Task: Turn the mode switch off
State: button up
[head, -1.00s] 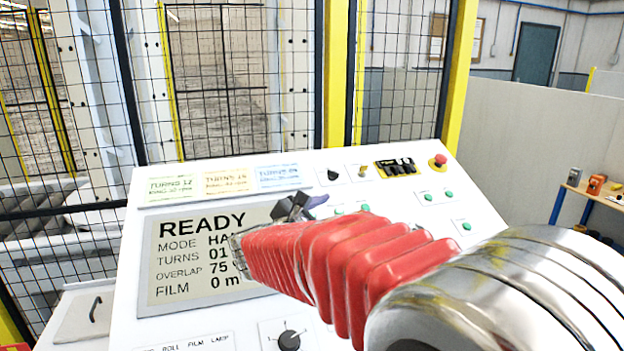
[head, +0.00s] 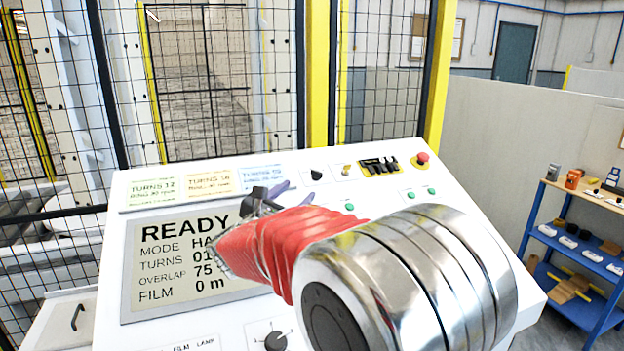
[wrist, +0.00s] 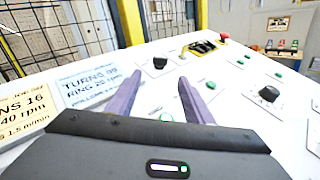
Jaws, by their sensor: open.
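The mode switch is not certain, since the small labels are unreadable. A black knob (head: 316,174) sits on the upper panel, and it also shows in the wrist view (wrist: 160,62), beyond and between my fingertips. A yellow key-like switch (head: 346,170) is right of it. Another black knob (head: 276,341) is at the panel's lower edge. The display (head: 165,265) reads READY, with a MODE line partly hidden behind my arm. My gripper (head: 291,191) is open and empty over the panel; its two purple fingers also show in the wrist view (wrist: 158,82), apart.
Green buttons (head: 350,206) lie below. Note cards (head: 208,184) stand above the display. A mesh fence (head: 225,80) is behind; a blue shelf (head: 575,250) stands right.

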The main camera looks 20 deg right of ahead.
aim_at(316, 174)
jog(key=x, duration=1.1)
jog(key=shift+w, duration=0.1)
jog(key=shift+c, duration=0.4)
jog(key=c, duration=0.9)
jog(key=shift+a, duration=0.1)
jog(key=shift+c, duration=0.3)
